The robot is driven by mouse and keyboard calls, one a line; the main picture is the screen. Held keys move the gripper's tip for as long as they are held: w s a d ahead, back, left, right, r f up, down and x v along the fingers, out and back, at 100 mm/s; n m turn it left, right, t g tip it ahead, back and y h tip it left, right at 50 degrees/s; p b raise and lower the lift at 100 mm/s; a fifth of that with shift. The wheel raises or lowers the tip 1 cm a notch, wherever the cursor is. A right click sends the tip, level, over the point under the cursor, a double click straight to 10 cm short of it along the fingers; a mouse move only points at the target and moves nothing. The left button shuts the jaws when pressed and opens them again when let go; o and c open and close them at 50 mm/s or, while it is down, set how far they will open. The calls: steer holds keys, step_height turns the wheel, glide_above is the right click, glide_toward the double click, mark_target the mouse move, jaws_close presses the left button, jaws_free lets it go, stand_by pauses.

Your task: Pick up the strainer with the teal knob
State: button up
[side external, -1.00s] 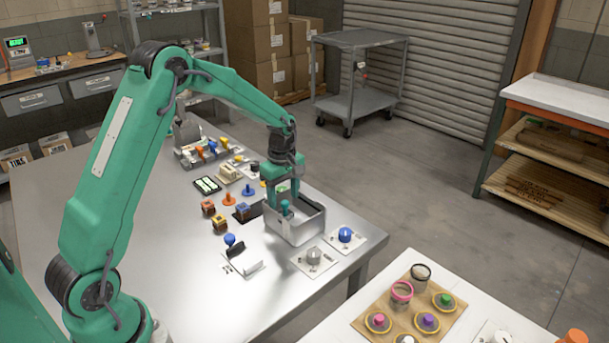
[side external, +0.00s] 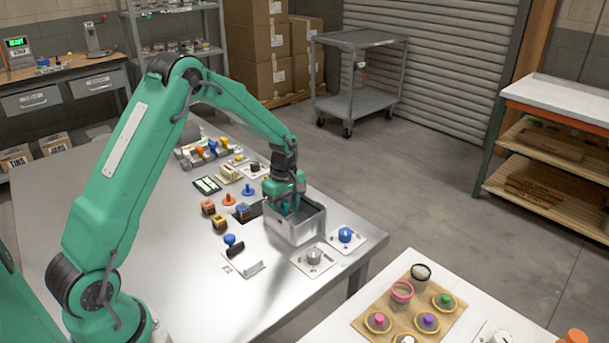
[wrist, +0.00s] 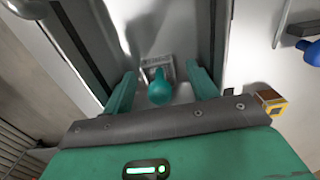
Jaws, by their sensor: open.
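The teal knob (wrist: 159,88) of the strainer stands upright inside an open metal bin. The strainer's grey body (wrist: 158,68) shows only partly beyond the knob in the wrist view. The metal bin (side external: 301,231) is at the table's right edge, and its wall hides the strainer's lower part in the side view. My gripper (wrist: 161,74) is open, with one teal finger on each side of the knob and a gap on both sides. In the side view my gripper (side external: 288,206) reaches down into the bin, and the knob cannot be told apart from the fingers.
The bin walls stand close around my gripper. A grey knob (side external: 314,256) and a blue knob (side external: 345,235) on white plates are in front and right. The left table surface (side external: 150,215) is clear.

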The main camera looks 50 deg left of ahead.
mark_target(287, 203)
steer(key=c, duration=1.1)
steer(key=shift+o, duration=0.2)
steer(key=shift+r, duration=0.2)
steer(key=shift+r, duration=0.6)
steer(key=r, duration=0.1)
steer(key=d+r, duration=0.1)
steer(key=r, duration=0.1)
steer(key=shift+s+r, duration=0.1)
steer(key=s+d+r, duration=0.3)
steer(key=d+r, duration=0.3)
steer(key=d, duration=0.4)
steer(key=shift+s+r, duration=0.15)
steer(key=shift+s, duration=0.05)
